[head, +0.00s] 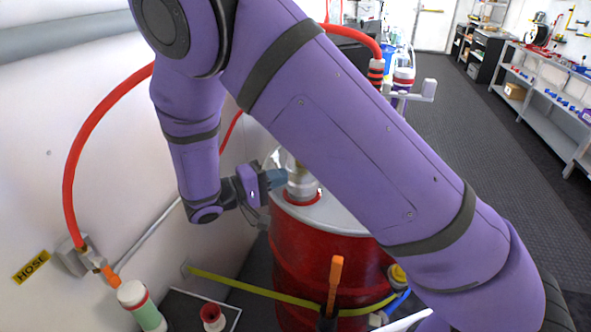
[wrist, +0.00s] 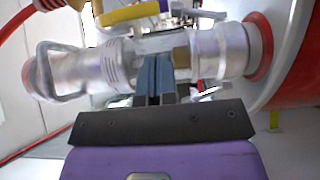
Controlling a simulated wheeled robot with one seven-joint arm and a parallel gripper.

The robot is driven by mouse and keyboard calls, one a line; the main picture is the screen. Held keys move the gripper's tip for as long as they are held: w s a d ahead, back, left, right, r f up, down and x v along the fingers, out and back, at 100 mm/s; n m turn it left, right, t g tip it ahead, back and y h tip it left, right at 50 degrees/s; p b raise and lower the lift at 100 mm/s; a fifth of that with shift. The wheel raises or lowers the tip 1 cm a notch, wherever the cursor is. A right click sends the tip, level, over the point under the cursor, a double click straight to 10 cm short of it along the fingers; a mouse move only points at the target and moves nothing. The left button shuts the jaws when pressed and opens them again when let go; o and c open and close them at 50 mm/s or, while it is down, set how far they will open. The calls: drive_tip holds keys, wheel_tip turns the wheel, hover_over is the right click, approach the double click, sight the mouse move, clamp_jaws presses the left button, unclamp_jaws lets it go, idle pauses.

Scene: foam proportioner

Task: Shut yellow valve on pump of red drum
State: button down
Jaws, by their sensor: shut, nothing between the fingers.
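The red drum (head: 310,255) stands below my arm, with a pale lid. A silver pump (head: 300,185) rises from its top, partly hidden by my arm in the head view. In the wrist view the pump (wrist: 110,68) lies across the picture, with the red drum (wrist: 300,50) at the right. A yellow valve handle (wrist: 128,14) shows at the top of the wrist view, beside the pump body; I cannot make it out in the head view. My gripper (head: 280,178) is beside the pump. Its blue-grey fingers (wrist: 155,72) are shut and empty in front of the pump; contact is unclear.
A red hose (head: 85,140) runs along the white wall at left to an orange-handled fitting (head: 110,277). A yellow strap (head: 250,290) crosses low before the drum. A grey shelf (head: 545,90) stands far right. Dark floor between is clear.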

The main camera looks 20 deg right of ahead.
drive_tip(key=w+d, duration=0.1)
drive_tip(key=d, duration=0.8)
drive_tip(key=shift+w, duration=0.35)
drive_tip(key=shift+d, duration=0.1)
drive_tip(key=shift+s+d+f+n+h, duration=0.1)
drive_tip(key=shift+d+n+h, duration=0.1)
drive_tip(key=shift+n+h, duration=0.1)
